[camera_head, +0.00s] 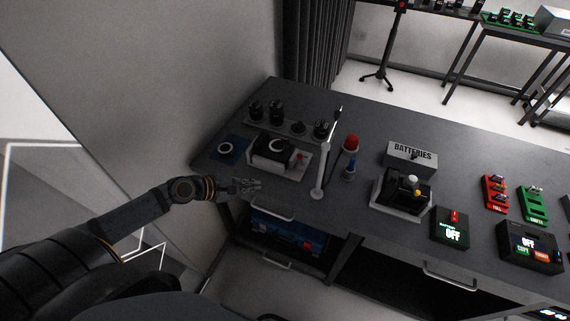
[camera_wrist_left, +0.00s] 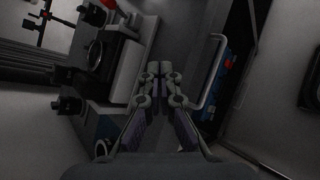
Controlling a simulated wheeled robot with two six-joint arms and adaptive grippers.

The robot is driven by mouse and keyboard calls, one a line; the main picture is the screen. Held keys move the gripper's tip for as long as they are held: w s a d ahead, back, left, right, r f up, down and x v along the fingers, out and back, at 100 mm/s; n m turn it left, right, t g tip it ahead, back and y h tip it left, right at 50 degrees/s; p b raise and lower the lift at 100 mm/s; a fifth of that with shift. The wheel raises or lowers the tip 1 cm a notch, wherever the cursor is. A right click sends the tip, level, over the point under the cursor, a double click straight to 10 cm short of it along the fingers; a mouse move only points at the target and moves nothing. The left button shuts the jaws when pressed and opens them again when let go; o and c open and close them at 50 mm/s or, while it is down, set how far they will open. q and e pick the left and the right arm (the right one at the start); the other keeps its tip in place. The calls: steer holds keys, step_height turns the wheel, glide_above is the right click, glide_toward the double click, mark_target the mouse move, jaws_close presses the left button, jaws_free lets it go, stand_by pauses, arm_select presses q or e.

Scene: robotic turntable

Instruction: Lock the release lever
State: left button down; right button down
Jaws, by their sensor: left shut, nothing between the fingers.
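A black-and-white device with a round ring on top (camera_head: 272,150) sits on a pale base at the left end of the dark table. A small red part (camera_head: 301,156) is at its right side. In the left wrist view the device (camera_wrist_left: 100,50) is at upper left, with the red part (camera_wrist_left: 110,4) at the top edge. I cannot tell which part is the release lever. My left gripper (camera_head: 256,184) is shut and empty near the table's front edge, in front of the device and apart from it. Its fingers also show in the left wrist view (camera_wrist_left: 159,70). My right gripper is not in view.
Several black cylinders (camera_head: 276,111) stand behind the device. A white post (camera_head: 324,170) rises to its right, near a red-topped item (camera_head: 351,143). A drawer handle (camera_head: 273,212) juts out below the table edge. A batteries box (camera_head: 411,156) and control boxes (camera_head: 451,226) are farther right.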

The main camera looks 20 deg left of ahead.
mark_target(301, 159)
arm_select(q)
steer(key=r+n, duration=0.1)
steer(key=n, duration=0.1)
steer(key=w+r+n, duration=0.1)
steer(key=r+n, duration=0.1)
steer(key=w+a+r+n+t, duration=0.1)
steer(key=r+n, duration=0.1)
steer(key=shift+w, duration=0.1)
steer(key=shift+w+h, duration=0.1)
steer(key=shift+h, duration=0.2)
steer(key=b+x, duration=0.3)
steer(key=x, duration=0.7)
steer(key=shift+w+b, duration=0.15)
steer(key=shift+b, duration=0.15)
steer(key=shift+w+d+r+p, duration=0.3)
steer(key=shift+w+d, duration=0.1)
steer(key=shift+d, duration=0.1)
steer(key=shift+w+d+r+p, duration=0.25)
steer(key=shift+w+d, duration=0.15)
steer(key=shift+d, duration=0.1)
steer(key=shift+w+d, duration=0.3)
steer(key=shift+d, duration=0.05)
